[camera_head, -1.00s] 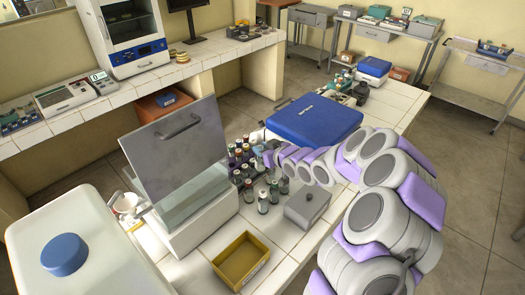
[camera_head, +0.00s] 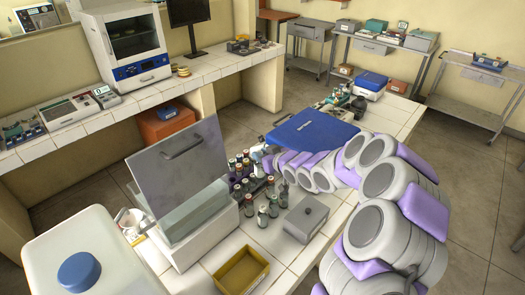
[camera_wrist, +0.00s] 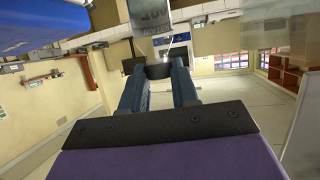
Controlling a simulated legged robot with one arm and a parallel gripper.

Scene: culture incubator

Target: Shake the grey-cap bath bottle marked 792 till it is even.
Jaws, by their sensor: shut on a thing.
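In the wrist view my gripper (camera_wrist: 159,72) is shut on a bottle (camera_wrist: 150,20). I cannot read the marking as a number. In the head view my gripper (camera_head: 261,156) is at the far end of my arm, above the bottle group and left of the blue box; the held bottle is too small to pick out there.
Several dark bottles with coloured caps (camera_head: 262,218) stand between the open-lidded glass-sided bath (camera_head: 196,232) and a grey lidded box (camera_head: 305,219). A yellow tray (camera_head: 241,272) lies in front. A blue-lidded box (camera_head: 312,134) is behind my arm.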

